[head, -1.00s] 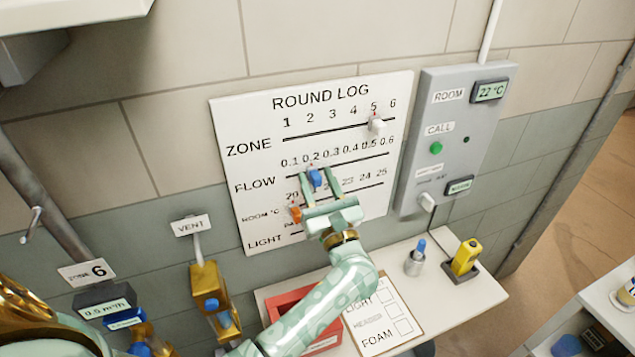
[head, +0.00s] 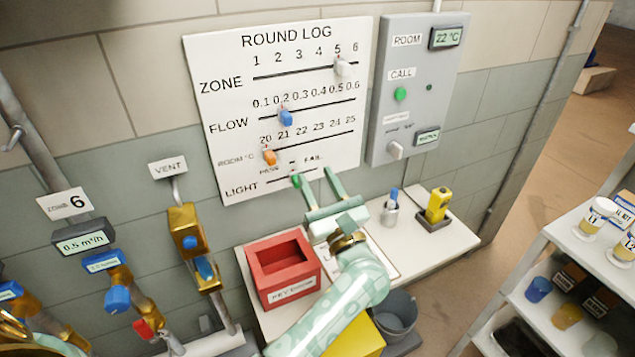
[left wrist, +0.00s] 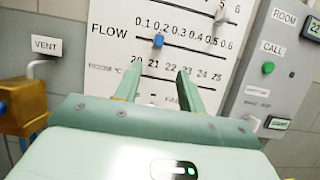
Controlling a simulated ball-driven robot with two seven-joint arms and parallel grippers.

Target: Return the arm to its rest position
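My left gripper (head: 312,175) is open and empty in the head view, in front of the lower edge of the ROUND LOG board (head: 215,75). Its fingers also show spread in the left wrist view (left wrist: 156,72). On the board, the white zone knob (head: 343,67) is near 5. The blue flow knob (head: 286,117) is near 0.2, and the orange room-temperature knob (head: 269,157) is near 20. A green spot, perhaps the light knob (head: 296,181), shows at the left fingertip; whether they touch I cannot tell. My right gripper is not in view.
Under my left arm is a shelf (head: 455,238) with a red key box (head: 283,270), a metal cup (head: 390,212) and a yellow device (head: 438,205). Brass valves (head: 190,240) stand left, a grey call panel (head: 415,120) right. A grey bucket (head: 397,318) is below.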

